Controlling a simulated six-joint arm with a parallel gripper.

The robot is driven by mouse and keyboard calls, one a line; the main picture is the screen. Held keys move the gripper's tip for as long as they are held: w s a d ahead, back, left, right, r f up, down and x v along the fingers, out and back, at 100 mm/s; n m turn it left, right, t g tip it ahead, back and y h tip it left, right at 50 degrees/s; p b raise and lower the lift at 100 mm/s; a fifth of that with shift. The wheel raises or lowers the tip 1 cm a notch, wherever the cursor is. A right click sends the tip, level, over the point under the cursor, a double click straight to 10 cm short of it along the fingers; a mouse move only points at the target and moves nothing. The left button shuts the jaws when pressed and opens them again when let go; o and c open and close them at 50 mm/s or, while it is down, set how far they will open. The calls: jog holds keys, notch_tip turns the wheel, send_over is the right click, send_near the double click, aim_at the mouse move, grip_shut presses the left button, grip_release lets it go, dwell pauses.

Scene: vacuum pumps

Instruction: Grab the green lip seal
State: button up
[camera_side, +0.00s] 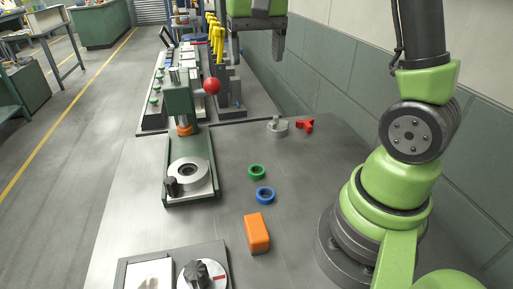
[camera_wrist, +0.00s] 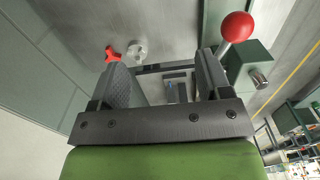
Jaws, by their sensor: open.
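The green lip seal (camera_side: 257,177) is a small ring lying flat on the grey worktop in the side view. It sits just above a similar blue ring (camera_side: 265,202) and right of the green press. I cannot make out the green seal in the wrist view. My gripper (camera_side: 256,52) is high at the top of the side view, beyond the seal and well clear of it. Its two fingers are spread apart with nothing between them. Both fingers also show in the wrist view (camera_wrist: 163,62).
A green press with a red ball handle (camera_side: 212,86) stands left of the seal. An orange block (camera_side: 257,233) lies nearer the camera. A red part (camera_side: 305,125) and a grey metal part (camera_side: 277,127) lie farther back. The worktop right of the seal is clear.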

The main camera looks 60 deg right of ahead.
send_over(256, 166)
jog(key=f, duration=2.2)
jog(key=shift+s+a+f, duration=0.1)
jog(key=shift+s+a, duration=0.2)
jog(key=shift+a, duration=0.05)
jog(key=shift+a+f, duration=0.15)
jog(key=shift+f, duration=2.55)
jog(key=c, duration=1)
